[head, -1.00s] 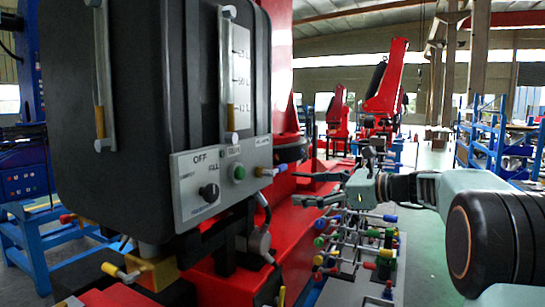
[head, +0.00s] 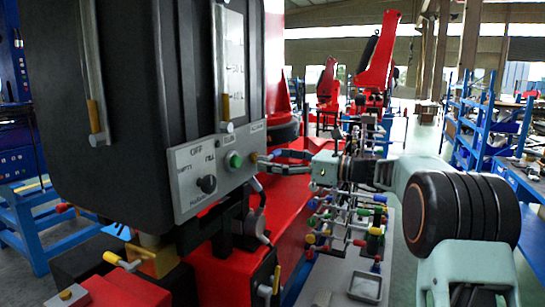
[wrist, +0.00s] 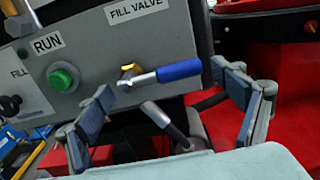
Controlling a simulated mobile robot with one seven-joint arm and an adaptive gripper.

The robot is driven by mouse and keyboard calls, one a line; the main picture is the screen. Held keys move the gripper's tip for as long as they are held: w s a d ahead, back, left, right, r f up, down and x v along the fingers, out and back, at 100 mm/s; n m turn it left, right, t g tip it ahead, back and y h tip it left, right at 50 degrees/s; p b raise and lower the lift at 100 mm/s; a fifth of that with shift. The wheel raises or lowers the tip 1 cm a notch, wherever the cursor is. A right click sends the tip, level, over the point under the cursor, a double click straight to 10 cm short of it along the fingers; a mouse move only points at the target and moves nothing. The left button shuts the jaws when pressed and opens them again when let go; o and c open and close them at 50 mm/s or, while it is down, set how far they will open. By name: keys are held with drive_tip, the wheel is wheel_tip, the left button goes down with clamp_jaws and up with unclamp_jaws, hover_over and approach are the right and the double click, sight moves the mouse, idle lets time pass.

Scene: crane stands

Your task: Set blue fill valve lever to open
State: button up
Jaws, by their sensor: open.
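The fill valve lever (wrist: 180,72) has a blue grip on a silver stem and a brass pivot. In the wrist view it points right and slightly up, below the FILL VALVE label (wrist: 137,10). My gripper (wrist: 163,82) is open, with one finger on each side of the blue grip and no clear contact. In the head view my gripper (head: 284,162) is at the right edge of the grey control panel (head: 192,183), and its fingers partly hide the lever.
A green RUN button (wrist: 63,77) and a black selector knob (head: 206,184) are on the panel. A grey rod (wrist: 166,124) projects below the lever. A rack of coloured levers (head: 345,220) stands below my arm. The large black tank (head: 150,90) is above the panel.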

drive_tip(key=shift+w+a, duration=0.15)
drive_tip(key=shift+a, duration=0.15)
drive_tip(key=c, duration=1.7)
